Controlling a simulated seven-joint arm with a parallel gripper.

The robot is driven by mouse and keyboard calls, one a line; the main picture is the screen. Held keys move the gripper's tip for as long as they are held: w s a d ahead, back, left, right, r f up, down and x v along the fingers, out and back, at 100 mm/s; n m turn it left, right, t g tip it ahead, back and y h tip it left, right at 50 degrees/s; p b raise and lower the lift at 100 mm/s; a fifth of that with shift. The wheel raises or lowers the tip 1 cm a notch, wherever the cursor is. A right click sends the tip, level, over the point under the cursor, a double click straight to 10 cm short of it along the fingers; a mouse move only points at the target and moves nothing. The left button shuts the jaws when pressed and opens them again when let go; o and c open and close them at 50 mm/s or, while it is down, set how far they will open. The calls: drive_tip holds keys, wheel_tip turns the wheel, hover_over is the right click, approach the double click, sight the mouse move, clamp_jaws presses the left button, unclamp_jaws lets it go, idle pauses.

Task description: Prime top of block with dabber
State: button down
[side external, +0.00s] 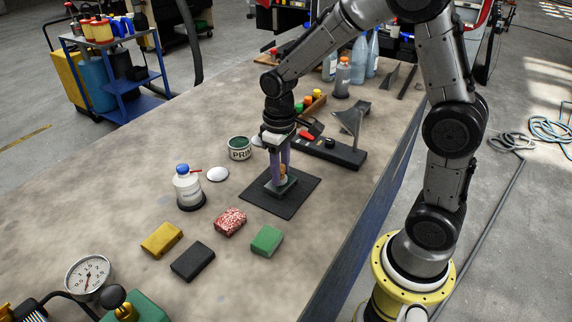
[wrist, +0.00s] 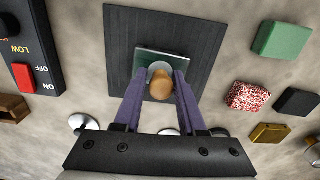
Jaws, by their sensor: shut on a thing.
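A dark green block (side external: 290,190) lies on a square black mat (side external: 262,203); in the wrist view the block (wrist: 146,54) shows beyond the fingertips on the mat (wrist: 120,40). My gripper (side external: 280,170) points down over the block with its purple fingers shut on the dabber, whose rounded orange-brown handle (wrist: 161,84) sits between the fingertips (wrist: 160,76). The dabber's lower end is mostly hidden, and I cannot tell whether it touches the block top. A tin marked "PRIM" (side external: 239,150) with dark green contents stands open behind and left of the mat.
Yellow (side external: 161,239), black (side external: 192,261), red-speckled (side external: 229,222) and green (side external: 267,240) blocks lie in front of the mat. A blue-capped bottle (side external: 187,188) and white disc (side external: 217,174) stand left. A black switch unit (wrist: 30,55) is close behind the mat.

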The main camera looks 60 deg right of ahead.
drive_tip(key=shift+w+a, duration=0.1)
drive_tip(key=shift+a, duration=1.85)
wheel_tip(320, 180, up, 8)
drive_tip(key=shift+d+r, duration=0.1)
